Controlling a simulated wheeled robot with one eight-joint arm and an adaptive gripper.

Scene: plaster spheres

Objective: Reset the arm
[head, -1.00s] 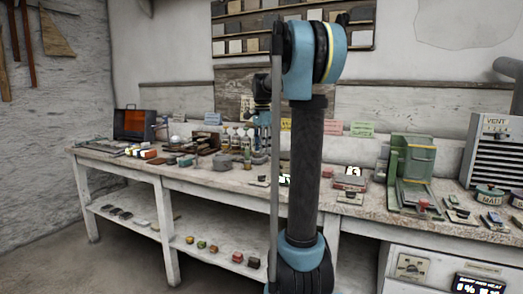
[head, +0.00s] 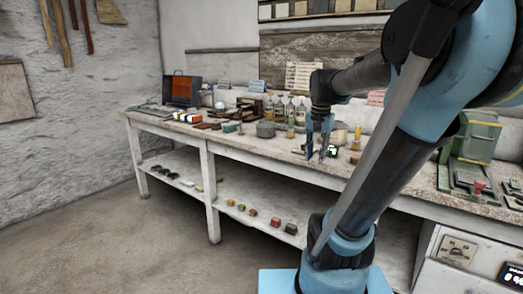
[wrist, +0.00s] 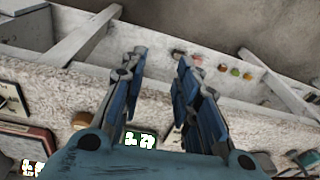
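My gripper (head: 317,153) hangs fingers down at the end of my bent blue and black arm, near the front edge of the workbench (head: 233,142). In the wrist view my gripper (wrist: 160,58) shows two blue fingers spread apart with nothing between them. They appear over the bench top and its front edge. My upper arm crosses the right side of the head view and hides part of the bench behind it.
Bottles (head: 290,112), a grey round pot (head: 265,129) and a small green-lit display (head: 332,150) stand near my gripper. A green machine (head: 475,137) stands right. Small coloured blocks (head: 253,212) sit on the lower shelf. The floor at left is clear.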

